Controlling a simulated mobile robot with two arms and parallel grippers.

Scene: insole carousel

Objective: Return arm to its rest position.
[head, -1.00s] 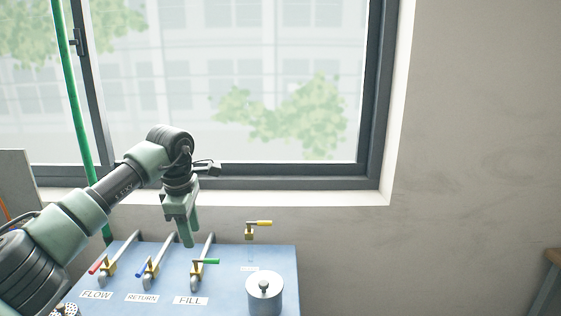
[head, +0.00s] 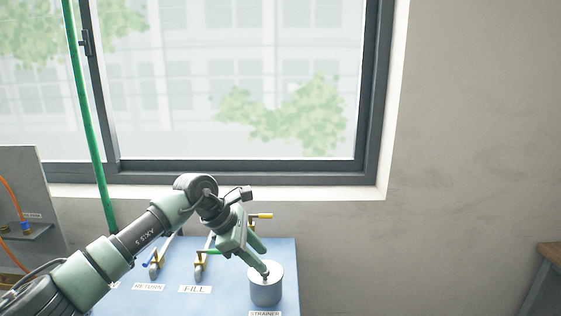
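My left arm comes in from the lower left. Its gripper (head: 266,263) is open, with two separate fingers slanting down to the right. The fingertips are at the top of the grey strainer canister (head: 266,292), and the lower one overlaps its lid knob in the picture. I cannot tell whether they touch. Nothing shows between the fingers. My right gripper is not in view.
The blue bench top (head: 215,300) carries valves by the RETURN label (head: 148,287) and the FILL label (head: 194,289). A yellow-handled valve (head: 262,216) is partly behind my gripper. A green pipe (head: 88,130) stands at left. A wooden-topped table (head: 550,254) is at right.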

